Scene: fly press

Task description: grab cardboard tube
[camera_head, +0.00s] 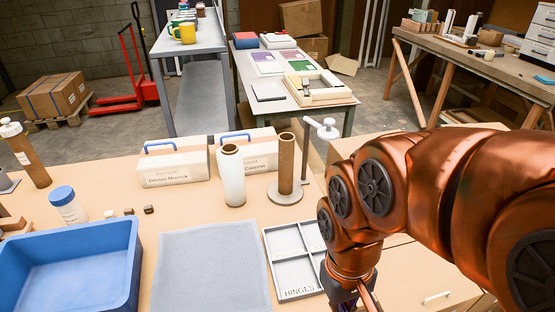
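A brown cardboard tube (286,165) stands upright on a round grey base (287,196) near the middle of the bench. A white roll (231,177) with a brown core stands upright just left of it. A second brown tube (27,158) with a white cap and a label stands at the far left. My gripper (356,302) shows only in part at the bottom edge, below and right of the cardboard tube and well apart from it. Its fingertips are cut off by the frame.
A white-topped post (325,129) rises right of the tube. Two labelled boxes (173,167) with blue handles stand behind. In front are a blue bin (128,262), a grey mat (211,270) and a divided "HINGES" tray (293,291).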

